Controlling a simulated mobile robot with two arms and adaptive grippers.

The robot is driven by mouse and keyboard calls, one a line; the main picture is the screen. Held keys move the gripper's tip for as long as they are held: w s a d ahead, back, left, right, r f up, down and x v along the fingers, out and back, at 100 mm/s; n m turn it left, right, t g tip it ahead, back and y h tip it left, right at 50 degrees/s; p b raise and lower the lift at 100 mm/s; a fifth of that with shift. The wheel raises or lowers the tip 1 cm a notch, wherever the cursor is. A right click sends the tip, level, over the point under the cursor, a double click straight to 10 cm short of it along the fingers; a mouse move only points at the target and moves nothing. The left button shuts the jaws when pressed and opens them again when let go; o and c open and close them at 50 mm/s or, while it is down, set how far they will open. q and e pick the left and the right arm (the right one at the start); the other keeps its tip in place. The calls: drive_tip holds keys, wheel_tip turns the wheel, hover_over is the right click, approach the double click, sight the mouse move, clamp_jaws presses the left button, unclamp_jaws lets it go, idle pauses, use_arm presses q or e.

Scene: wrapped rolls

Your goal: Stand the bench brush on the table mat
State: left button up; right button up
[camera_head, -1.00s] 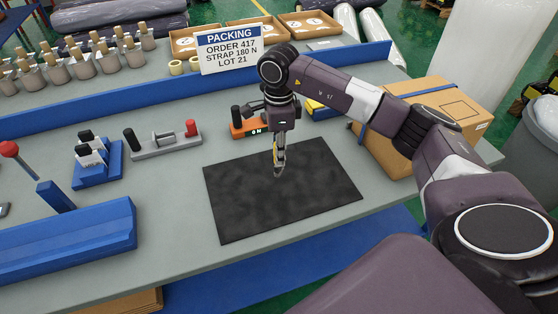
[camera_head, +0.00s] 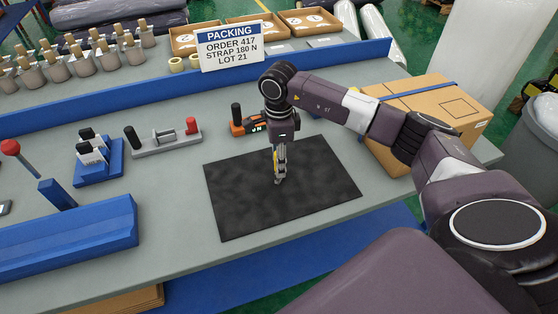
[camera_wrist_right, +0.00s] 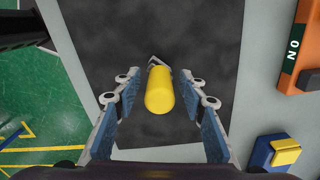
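The black table mat (camera_head: 230,215) lies flat on the grey bench. My right gripper (camera_head: 280,178) points down over the middle of the mat. In the right wrist view my right gripper (camera_wrist_right: 160,92) is open, with a blue-padded finger on each side of the yellow handle of the bench brush (camera_wrist_right: 160,92). A gap shows between the handle and each finger. The handle points up toward the wrist camera, so the brush looks upright on the mat. Its lower end is mostly hidden, apart from a small grey part. In the head view the fingers largely cover the brush. My left gripper is not in view.
An orange device (camera_head: 240,128) stands behind the mat, and a strapped cardboard box (camera_head: 440,100) stands at its right. A grey fixture (camera_head: 165,143) and a blue holder (camera_head: 98,172) stand to the left. The mat around the brush is clear.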

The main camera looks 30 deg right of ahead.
drive_tip(key=shift+r, duration=0.2)
drive_tip(key=shift+w+r, duration=0.1)
drive_tip(key=shift+r, duration=0.25)
wheel_tip(320, 180, up, 10)
drive_tip(key=b, duration=0.2)
drive_tip(key=shift+f+b, duration=0.15)
drive_tip(key=shift+b, duration=0.25)
drive_tip(key=shift+r, duration=0.75)
